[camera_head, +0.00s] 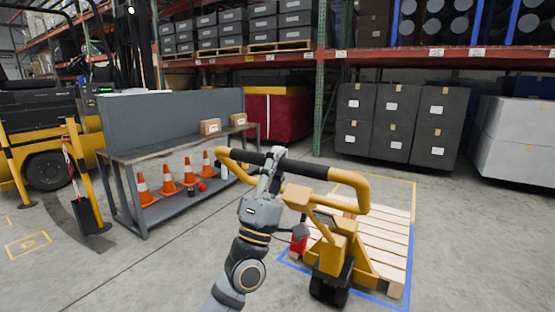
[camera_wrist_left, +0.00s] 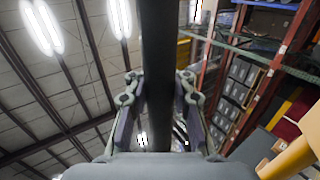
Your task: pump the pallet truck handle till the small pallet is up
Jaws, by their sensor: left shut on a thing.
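The yellow pallet truck (camera_head: 337,240) stands at the right of the head view with its handle raised. Its handle is a yellow loop with a black grip bar (camera_head: 305,168) across it. My left gripper (camera_head: 274,158) is shut on the black bar, left of its middle. In the left wrist view the bar (camera_wrist_left: 158,70) runs between the two fingers (camera_wrist_left: 158,100). The small wooden pallet (camera_head: 378,238) is behind the truck on the floor, inside a blue and yellow taped outline. The truck's forks are mostly hidden, and the pallet's height is hard to tell. My right gripper is not in view.
A grey workbench (camera_head: 180,146) with orange cones (camera_head: 170,180) on its lower shelf stands at left. Yellow posts (camera_head: 85,175) and a forklift (camera_head: 50,130) are further left. Dark grey totes (camera_head: 398,120) and white totes (camera_head: 515,140) stand behind the pallet. The floor in front is clear.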

